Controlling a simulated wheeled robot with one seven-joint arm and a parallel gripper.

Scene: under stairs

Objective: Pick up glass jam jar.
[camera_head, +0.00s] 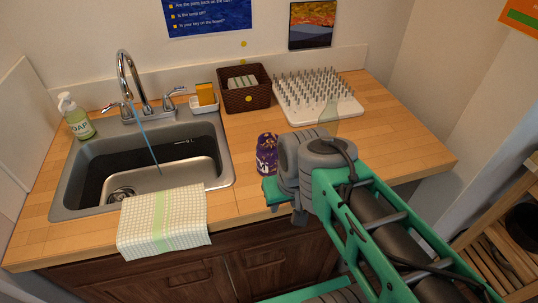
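A small jar with a purple label and dark purple lid (266,154) stands on the wooden counter, right of the sink; I take it to be the glass jam jar. My gripper (272,188) is at the counter's front, just in front of and beside the jar's lower right side. A green finger part shows below the jar. My wrist hides the rest of the gripper and part of the jar's right side. I cannot tell whether the fingers are around the jar or touching it.
A sink (145,170) with running water lies left, a checkered towel (164,222) over its front edge. Behind are a soap bottle (76,118), sponge holder (204,104), wicker basket (245,98) and pegged drying rack (330,108). A translucent item (328,119) shows behind my wrist. The right counter is clear.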

